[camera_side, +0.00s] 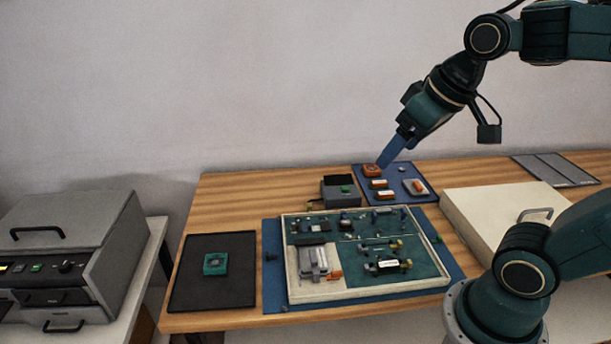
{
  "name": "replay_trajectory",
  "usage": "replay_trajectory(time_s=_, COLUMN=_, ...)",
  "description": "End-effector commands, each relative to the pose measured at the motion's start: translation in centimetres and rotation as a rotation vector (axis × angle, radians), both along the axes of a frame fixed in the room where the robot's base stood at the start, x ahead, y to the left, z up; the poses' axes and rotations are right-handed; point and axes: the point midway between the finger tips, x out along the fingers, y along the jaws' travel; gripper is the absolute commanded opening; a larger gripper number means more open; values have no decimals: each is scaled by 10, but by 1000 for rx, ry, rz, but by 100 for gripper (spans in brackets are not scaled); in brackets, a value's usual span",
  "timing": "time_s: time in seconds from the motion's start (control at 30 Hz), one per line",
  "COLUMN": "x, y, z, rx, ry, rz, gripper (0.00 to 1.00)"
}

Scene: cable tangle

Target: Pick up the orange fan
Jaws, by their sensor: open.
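An orange fan (371,170), a small squarish block, lies on a blue mat (412,172) at the back of the table. My gripper (385,164) is just above and to the right of the fan, pointing down and to the left. Its blue fingers overlap in this view, and it is open with nothing seen between them. I cannot tell whether the fingertips touch the fan.
Orange-and-white parts (382,195) lie close by on the same mat. A dark box (341,190) stands left of it. In front is a tray (370,293) of components. A dark mat (213,292) holds a green part (215,263). A white case (500,215) stands right.

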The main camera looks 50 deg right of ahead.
Motion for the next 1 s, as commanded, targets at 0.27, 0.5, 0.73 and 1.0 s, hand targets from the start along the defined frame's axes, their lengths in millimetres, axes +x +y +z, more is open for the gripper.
replay_trajectory(time_s=0.27, x=59, y=-38, z=8, rx=5, ry=31, rz=-113, gripper=73)
replay_trajectory(time_s=0.5, x=107, y=-80, z=4, rx=12, ry=53, rz=-206, gripper=73)
replay_trajectory(time_s=0.73, x=148, y=-128, z=-11, rx=19, ry=75, rz=-294, gripper=73)
replay_trajectory(time_s=1.0, x=187, y=-195, z=-41, rx=30, ry=97, rz=-400, gripper=73)
